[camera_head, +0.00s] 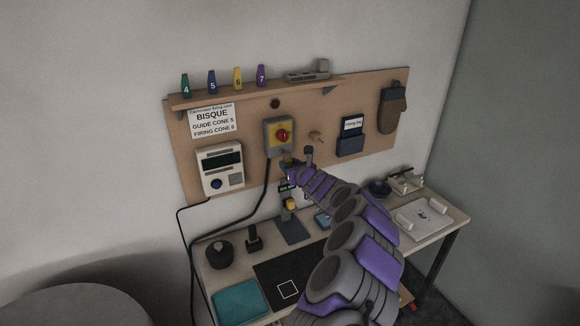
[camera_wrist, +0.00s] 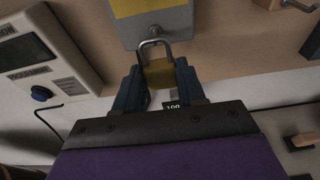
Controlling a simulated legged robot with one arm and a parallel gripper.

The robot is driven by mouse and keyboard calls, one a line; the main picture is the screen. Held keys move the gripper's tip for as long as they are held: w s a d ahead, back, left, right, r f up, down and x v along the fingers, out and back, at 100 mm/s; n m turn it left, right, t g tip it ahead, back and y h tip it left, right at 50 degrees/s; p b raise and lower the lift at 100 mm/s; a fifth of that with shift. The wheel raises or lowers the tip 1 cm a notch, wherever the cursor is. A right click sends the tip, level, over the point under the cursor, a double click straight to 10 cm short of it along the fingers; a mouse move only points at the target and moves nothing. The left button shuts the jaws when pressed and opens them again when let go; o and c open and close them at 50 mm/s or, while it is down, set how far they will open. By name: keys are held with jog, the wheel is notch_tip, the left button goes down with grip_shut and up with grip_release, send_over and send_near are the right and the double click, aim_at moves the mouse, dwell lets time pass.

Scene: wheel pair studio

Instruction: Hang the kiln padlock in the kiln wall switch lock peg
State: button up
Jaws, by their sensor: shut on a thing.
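The kiln wall switch (camera_head: 278,136) is a grey box with a yellow face and a red knob, on the brown wall board. In the wrist view its lower part (camera_wrist: 165,25) fills the top middle. A small metal lock peg (camera_wrist: 155,30) shows at its lower edge. My gripper (camera_wrist: 160,82) is shut on the brass body of the kiln padlock (camera_wrist: 159,74), with the grey shackle pointing up to the peg. I cannot tell whether the shackle is around the peg or only close to it. In the head view my gripper (camera_head: 289,170) is just below the switch; the padlock there is too small to make out well.
A kiln controller (camera_head: 220,170) is left of the switch. A wooden peg (camera_head: 316,137), a blue pocket (camera_head: 350,143) and a mitt (camera_head: 393,110) are to its right. A shelf (camera_head: 250,95) with coloured cones is above. The table (camera_head: 440,226) below holds several items.

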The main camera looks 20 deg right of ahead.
jog(key=shift+w, duration=0.15)
jog(key=shift+w+d+p, duration=0.1)
jog(key=shift+w+p, duration=0.45)
jog(key=shift+p, duration=0.05)
jog(key=shift+w+p, duration=0.55)
jog(key=shift+w, duration=0.2)
jog(key=shift+f+b, duration=0.45)
jog(key=shift+b, duration=0.25)
jog(key=o, duration=1.1)
jog(key=shift+o, duration=0.2)
